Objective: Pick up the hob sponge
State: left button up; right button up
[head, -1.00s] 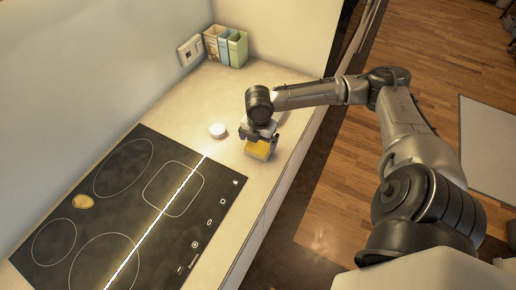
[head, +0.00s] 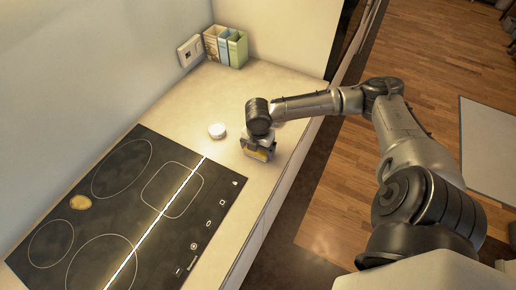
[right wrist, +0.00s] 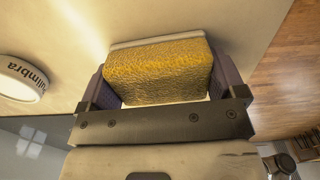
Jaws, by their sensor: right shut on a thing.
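The yellow hob sponge (right wrist: 158,72) sits between the two fingers of my right gripper (right wrist: 160,85) in the right wrist view, with a pale layer showing along its far edge. In the head view my right gripper (head: 258,150) is over the counter beside the hob, shut on the sponge (head: 257,155), which is mostly hidden by the gripper. I cannot tell whether the sponge still touches the counter. My left gripper is not in view.
The black hob (head: 126,210) lies to the left, with a yellowish round thing (head: 80,202) on it. A white round object (head: 217,131) stands near the gripper, and it also shows in the right wrist view (right wrist: 22,80).

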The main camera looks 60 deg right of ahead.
jog(key=shift+r, duration=0.1)
jog(key=shift+r, duration=0.55)
jog(key=r, duration=0.1)
jog(key=r+p, duration=0.1)
jog(key=r, duration=0.1)
jog(key=shift+s+r, duration=0.2)
jog(key=shift+s, duration=0.15)
jog(key=s+r+p, duration=0.2)
jog(key=s+r, duration=0.4)
jog(key=s, duration=0.5)
jog(key=shift+d+r, duration=0.15)
jog(key=shift+d, duration=0.15)
